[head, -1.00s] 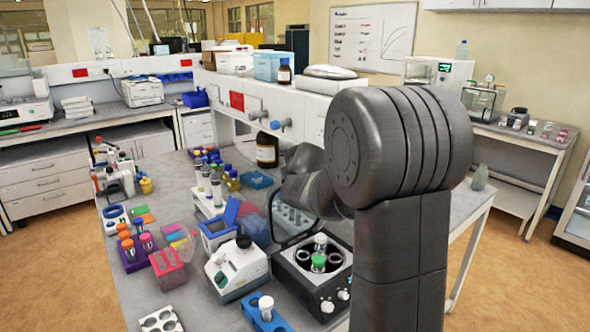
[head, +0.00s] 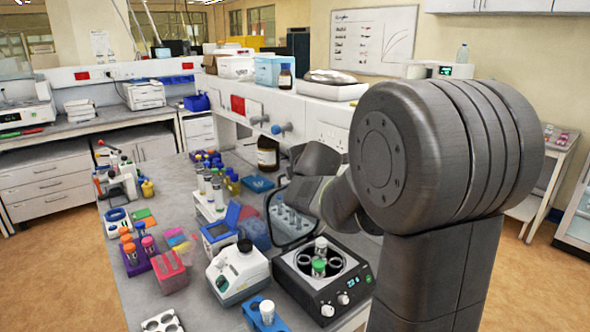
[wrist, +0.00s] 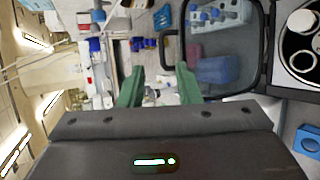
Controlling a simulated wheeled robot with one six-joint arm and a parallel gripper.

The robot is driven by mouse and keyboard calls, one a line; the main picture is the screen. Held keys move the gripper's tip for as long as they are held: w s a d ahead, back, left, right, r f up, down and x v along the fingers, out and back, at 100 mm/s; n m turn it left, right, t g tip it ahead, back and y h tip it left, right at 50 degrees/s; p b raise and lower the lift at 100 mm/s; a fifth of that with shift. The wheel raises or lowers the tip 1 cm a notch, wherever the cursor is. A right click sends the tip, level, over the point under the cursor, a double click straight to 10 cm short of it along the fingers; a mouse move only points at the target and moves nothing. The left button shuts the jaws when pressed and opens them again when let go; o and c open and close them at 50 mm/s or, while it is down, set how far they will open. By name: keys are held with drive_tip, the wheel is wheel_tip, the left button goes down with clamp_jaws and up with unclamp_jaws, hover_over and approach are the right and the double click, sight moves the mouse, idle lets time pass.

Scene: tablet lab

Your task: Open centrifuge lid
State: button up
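Contact cannot be told. The head view hides the fingers behind my arm.
A white benchtop device (head: 238,272) stands just left of the centrifuge. A blue holder (head: 258,316) with a white-capped tube is in front. Tube racks and a pink holder (head: 170,272) crowd the bench to the left. A brown bottle (head: 267,155) stands behind.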

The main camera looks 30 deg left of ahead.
drive_tip(key=p+v, duration=0.2)
drive_tip(key=v, duration=0.6)
drive_tip(key=shift+d+r, duration=0.15)
drive_tip(key=shift+r, duration=0.05)
